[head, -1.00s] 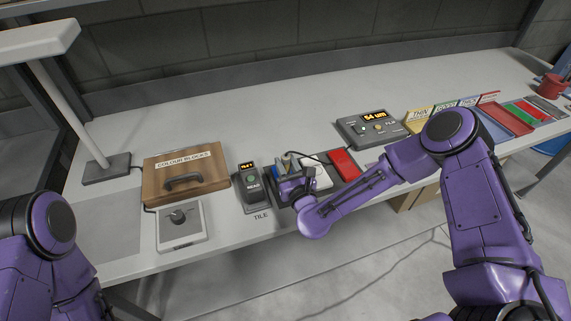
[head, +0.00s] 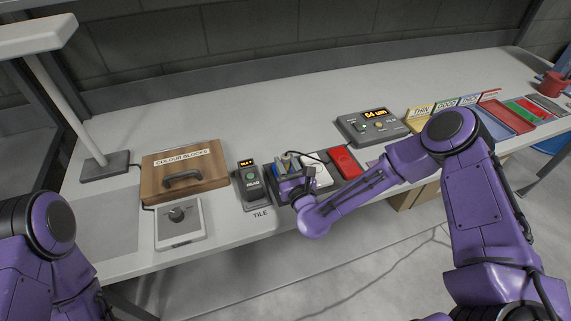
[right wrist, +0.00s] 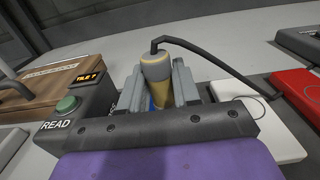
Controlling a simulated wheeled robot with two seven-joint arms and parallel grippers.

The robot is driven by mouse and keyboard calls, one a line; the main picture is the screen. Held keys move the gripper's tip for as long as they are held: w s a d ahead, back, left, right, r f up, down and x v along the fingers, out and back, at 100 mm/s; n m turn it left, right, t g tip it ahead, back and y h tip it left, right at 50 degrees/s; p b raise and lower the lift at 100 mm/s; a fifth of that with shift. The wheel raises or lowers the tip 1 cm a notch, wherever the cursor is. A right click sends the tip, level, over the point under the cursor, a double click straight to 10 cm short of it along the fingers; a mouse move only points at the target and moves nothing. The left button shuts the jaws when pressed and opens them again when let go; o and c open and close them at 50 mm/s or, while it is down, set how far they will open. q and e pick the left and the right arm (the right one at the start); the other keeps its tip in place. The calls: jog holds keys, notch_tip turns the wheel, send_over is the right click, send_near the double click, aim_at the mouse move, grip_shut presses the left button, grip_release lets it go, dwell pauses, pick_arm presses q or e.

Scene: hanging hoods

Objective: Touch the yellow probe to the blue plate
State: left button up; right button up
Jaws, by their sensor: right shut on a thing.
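My right gripper (right wrist: 158,86) is shut on the yellow probe (right wrist: 155,68), a yellow cylinder with a grey top and a black cable. In the head view my right gripper (head: 288,166) is low over the bench, between the tile reader and the white plate. A little of the blue plate (head: 278,169) shows beside and under the gripper. Blue also shows between the fingers in the right wrist view. The probe's tip is hidden, so I cannot tell whether it touches the plate. My left gripper is out of view.
The tile reader (head: 251,184) with a green READ button stands left of the gripper. The white plate (head: 319,178) and red plate (head: 344,162) lie to its right. A gauge box (head: 371,127) stands behind. A wooden colour-blocks case (head: 186,170) is further left.

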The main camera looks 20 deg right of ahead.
jog(key=shift+s+f+b, duration=0.1)
jog(key=shift+f+b, duration=0.1)
jog(key=shift+b, duration=0.15)
dwell(1.2)
jog(key=shift+r+p, duration=2.15)
jog(key=shift+r, duration=1.55)
jog(key=shift+d+f, duration=0.1)
